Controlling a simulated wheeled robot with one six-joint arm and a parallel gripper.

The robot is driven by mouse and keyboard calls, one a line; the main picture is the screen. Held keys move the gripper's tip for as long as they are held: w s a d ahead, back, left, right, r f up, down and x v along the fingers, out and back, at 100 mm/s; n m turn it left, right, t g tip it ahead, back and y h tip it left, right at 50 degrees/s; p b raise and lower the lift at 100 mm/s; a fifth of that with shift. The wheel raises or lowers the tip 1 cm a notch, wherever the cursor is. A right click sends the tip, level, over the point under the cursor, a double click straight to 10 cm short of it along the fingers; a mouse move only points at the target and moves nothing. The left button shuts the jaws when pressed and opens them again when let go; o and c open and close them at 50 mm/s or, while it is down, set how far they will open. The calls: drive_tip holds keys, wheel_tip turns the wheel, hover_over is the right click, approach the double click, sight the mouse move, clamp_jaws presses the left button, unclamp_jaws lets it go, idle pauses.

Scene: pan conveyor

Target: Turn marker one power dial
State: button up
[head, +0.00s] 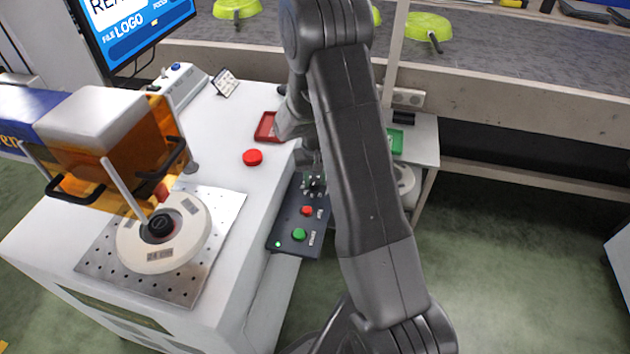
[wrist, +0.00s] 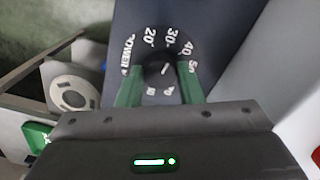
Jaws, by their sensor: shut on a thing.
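The power dial (wrist: 158,70) is a black round knob with a white pointer line, ringed by white numbers and the word POWER, in the wrist view. My gripper (wrist: 160,88) has its two green fingers on either side of the knob and is shut on it. The pointer line slants toward the upper right, roughly toward the 40. In the head view the dial's end of the dark control panel (head: 289,232) is partly hidden by my arm and gripper (head: 313,178).
The panel also carries a red button (head: 307,210) and a green button (head: 299,234). To the left stands the marker machine with an orange cover (head: 120,150) and a round white fixture (head: 190,240). A red tray (head: 266,128) and red button (head: 252,157) are on the white top. A conveyor with green pans (head: 428,27) runs behind.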

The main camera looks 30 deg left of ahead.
sight(315, 181)
drive_tip(key=m+b, duration=0.1)
drive_tip(key=m, duration=0.4)
drive_tip(key=shift+m, duration=0.3)
idle(0.4)
drive_tip(key=o, duration=1)
wheel_tip(315, 181, up, 14)
drive_tip(key=shift+f, duration=0.1)
wheel_tip(315, 181, down, 14)
drive_tip(key=shift+r, duration=0.1)
idle(0.5)
